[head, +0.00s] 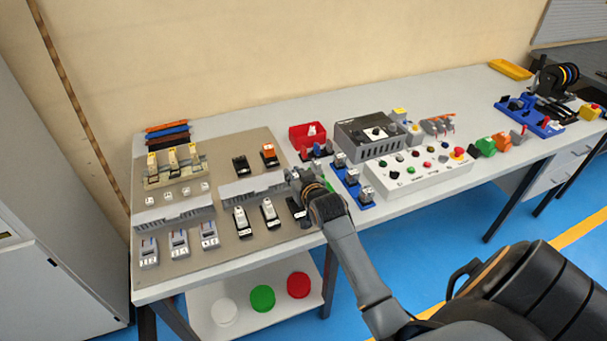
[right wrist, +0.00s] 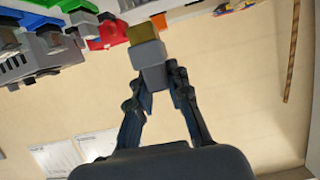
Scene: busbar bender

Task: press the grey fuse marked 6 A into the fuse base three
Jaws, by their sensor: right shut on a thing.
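My right gripper (head: 297,180) is over the front right part of the beige board (head: 222,178). In the right wrist view its two fingers (right wrist: 162,88) are shut on a small grey block, the grey fuse (right wrist: 153,77). I cannot read its marking. A black base (head: 295,208) sits just below and in front of the gripper, at the right end of a row. It appears to be fuse base three, but no label is legible. Two bases left of it carry whitish parts (head: 241,219) and (head: 268,210). The fuse looks above the base; any contact is unclear. My left gripper is out of view.
Grey slotted ducts (head: 252,190) cross the board. Blue-based devices (head: 352,178) and a control box (head: 430,173) stand right of the gripper. A red bin (head: 306,134) stands behind it. Grey devices (head: 179,242) line the board's front left.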

